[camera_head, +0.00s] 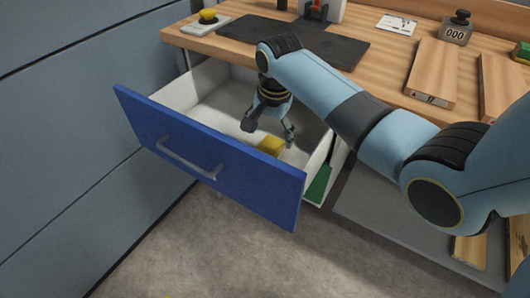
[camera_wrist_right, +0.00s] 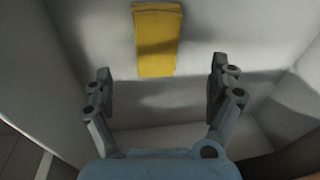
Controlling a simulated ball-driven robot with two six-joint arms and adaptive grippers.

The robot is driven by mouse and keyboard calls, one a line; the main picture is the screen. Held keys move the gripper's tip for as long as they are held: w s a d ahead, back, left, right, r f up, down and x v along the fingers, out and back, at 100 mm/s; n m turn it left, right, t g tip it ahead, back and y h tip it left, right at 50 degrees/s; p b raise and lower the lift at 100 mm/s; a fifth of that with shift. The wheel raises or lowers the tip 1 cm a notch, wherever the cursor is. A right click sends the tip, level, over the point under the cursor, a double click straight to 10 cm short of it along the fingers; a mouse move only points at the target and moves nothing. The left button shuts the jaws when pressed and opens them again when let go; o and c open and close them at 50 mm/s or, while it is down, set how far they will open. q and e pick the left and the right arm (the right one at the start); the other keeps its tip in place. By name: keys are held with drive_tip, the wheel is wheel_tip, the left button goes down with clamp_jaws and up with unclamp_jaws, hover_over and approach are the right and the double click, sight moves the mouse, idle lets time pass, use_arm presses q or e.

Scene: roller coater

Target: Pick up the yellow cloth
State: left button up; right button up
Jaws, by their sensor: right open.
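The yellow cloth (camera_head: 271,145) is a small folded block lying on the white floor of an open drawer with a blue front (camera_head: 210,165). In the right wrist view the cloth (camera_wrist_right: 157,40) lies at the top centre, beyond the fingertips. My right gripper (camera_head: 269,130) points down into the drawer beside the cloth, with its fingers apart. In the right wrist view the open gripper (camera_wrist_right: 160,88) has nothing between its fingers. It is apart from the cloth in that view. My left gripper is not in view.
The drawer's walls surround the gripper closely. The wooden worktop (camera_head: 385,80) above holds a dark mat (camera_head: 335,50), wooden blocks (camera_head: 432,72), a weight marked 000 (camera_head: 456,30) and a yellow knob on a white base (camera_head: 207,17). A green item (camera_head: 318,184) is beside the drawer.

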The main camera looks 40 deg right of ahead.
sight(267, 149)
drive_tip(key=shift+w+f, duration=0.1)
drive_tip(key=shift+f, duration=0.75)
wheel_tip(267, 149, down, 4)
drive_tip(key=shift+r+b, duration=0.1)
drive_tip(key=shift+b, duration=0.55)
drive_tip(key=shift+w+f, duration=0.2)
drive_tip(key=shift+f, duration=0.3)
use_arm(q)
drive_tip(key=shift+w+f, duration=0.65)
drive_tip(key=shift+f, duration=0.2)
use_arm(e)
drive_tip(key=shift+r, duration=0.1)
drive_tip(key=c, duration=1.3)
use_arm(q)
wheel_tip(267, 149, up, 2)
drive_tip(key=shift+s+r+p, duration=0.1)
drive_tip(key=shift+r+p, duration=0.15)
drive_tip(key=shift+p, duration=0.9)
use_arm(e)
wheel_tip(267, 149, up, 10)
